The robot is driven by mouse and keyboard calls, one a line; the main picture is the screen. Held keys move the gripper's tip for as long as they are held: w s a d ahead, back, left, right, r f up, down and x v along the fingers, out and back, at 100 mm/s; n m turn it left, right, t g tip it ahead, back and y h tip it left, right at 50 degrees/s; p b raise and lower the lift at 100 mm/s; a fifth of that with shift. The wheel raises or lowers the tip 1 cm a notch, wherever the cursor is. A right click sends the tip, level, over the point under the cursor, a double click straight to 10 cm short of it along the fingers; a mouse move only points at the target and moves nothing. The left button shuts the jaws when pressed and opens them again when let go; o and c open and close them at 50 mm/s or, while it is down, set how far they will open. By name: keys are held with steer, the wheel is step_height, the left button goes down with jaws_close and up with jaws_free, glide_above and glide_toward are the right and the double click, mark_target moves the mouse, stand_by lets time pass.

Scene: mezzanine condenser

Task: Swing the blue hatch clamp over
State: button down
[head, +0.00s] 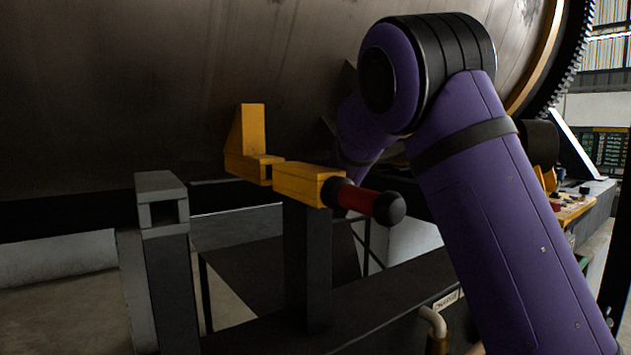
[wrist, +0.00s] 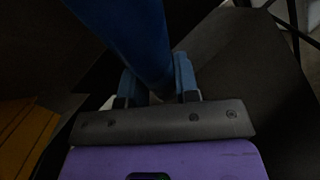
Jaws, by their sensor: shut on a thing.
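In the wrist view, a dark blue bar (wrist: 128,35), which looks like part of the blue hatch clamp, runs from the top edge down between the jaws. My gripper (wrist: 156,76) is shut on this bar, with a blue-grey finger on either side of it. The rest of the clamp is outside the wrist view or too dark to make out. In the head view my purple arm bends away behind its elbow, and the gripper and the blue clamp are hidden there.
A large dark metal drum (head: 110,90) fills the back. In front, a yellow clamp (head: 300,183) with a red, black-knobbed handle (head: 362,200) stands on a dark post, close left of my arm. A grey post (head: 163,210) stands farther left. A toothed ring (head: 572,55) is at upper right.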

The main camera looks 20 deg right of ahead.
steer(key=c, duration=0.9)
jaws_free()
steer(key=shift+o, duration=0.2)
steer(key=shift+r, duration=0.5)
steer(key=r, duration=0.2)
steer(key=shift+s+a+r, duration=0.1)
steer(key=shift+s+r, duration=0.25)
steer(key=shift+r, duration=0.05)
steer(key=s+r, duration=0.1)
steer(key=s, duration=1.4)
steer(key=shift+s+a+r, duration=0.15)
steer(key=shift+s+a, duration=0.05)
steer(key=shift+a, duration=0.1)
